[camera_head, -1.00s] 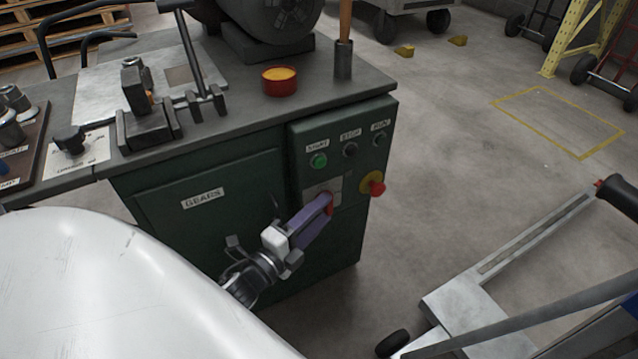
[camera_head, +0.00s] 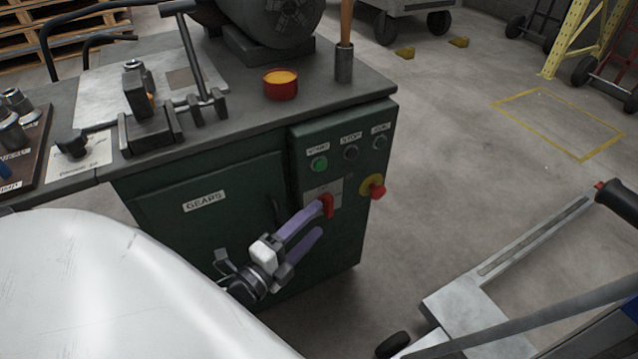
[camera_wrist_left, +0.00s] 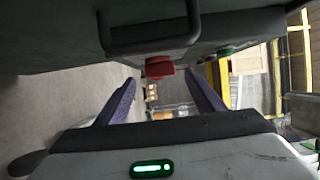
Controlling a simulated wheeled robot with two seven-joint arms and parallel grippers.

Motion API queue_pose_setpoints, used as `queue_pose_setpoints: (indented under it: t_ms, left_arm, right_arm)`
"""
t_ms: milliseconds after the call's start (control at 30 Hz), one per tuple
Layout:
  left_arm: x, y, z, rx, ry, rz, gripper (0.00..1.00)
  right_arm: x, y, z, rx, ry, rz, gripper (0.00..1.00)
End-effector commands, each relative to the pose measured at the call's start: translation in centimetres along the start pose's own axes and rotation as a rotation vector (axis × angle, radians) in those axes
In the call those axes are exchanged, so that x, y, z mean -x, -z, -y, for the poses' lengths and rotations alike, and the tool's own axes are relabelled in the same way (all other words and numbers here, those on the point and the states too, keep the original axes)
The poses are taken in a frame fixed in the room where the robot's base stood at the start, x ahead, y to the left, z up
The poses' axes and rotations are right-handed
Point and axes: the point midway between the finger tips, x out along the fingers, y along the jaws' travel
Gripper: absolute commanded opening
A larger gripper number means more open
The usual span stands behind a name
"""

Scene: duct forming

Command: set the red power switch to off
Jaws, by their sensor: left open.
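The red power switch (camera_head: 327,206) is on the front of the green machine cabinet, below the green start button (camera_head: 319,164). Its handle stands out from a light plate; which setting it is in I cannot tell. My left gripper (camera_head: 321,219) is open, its purple fingers spread in front of the panel. In the head view the upper finger overlaps the switch's lower left edge; I cannot tell if they touch. In the left wrist view a red part (camera_wrist_left: 159,67), probably the switch, shows beyond the open fingers (camera_wrist_left: 163,82). My right gripper is not in view.
A red stop knob on a yellow base (camera_head: 373,187) is right of the switch. A red tin (camera_head: 280,84) stands on the bench top. A pale curved surface (camera_head: 110,290) fills the lower left.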

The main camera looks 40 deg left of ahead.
Motion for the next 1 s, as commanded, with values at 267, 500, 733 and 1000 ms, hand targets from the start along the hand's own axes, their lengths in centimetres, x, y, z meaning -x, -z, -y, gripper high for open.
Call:
queue_pose_setpoints:
  t_ms: [267, 500, 733, 1000]
  left_arm:
    - [5.3, 0.0, 0.1, 0.001, -0.002, 0.001, 0.62]
    - [6.9, 0.0, 0.1, 0.002, 0.001, 0.0, 0.62]
    - [6.9, 0.0, 0.1, 0.001, 0.001, 0.0, 0.62]
    - [6.9, 0.0, 0.1, 0.001, 0.001, 0.0, 0.62]
  right_arm:
    - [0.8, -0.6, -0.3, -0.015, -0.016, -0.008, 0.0]
    - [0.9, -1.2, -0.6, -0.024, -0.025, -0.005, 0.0]
    - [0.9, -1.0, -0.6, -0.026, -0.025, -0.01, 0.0]
    - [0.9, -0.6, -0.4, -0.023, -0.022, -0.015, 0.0]
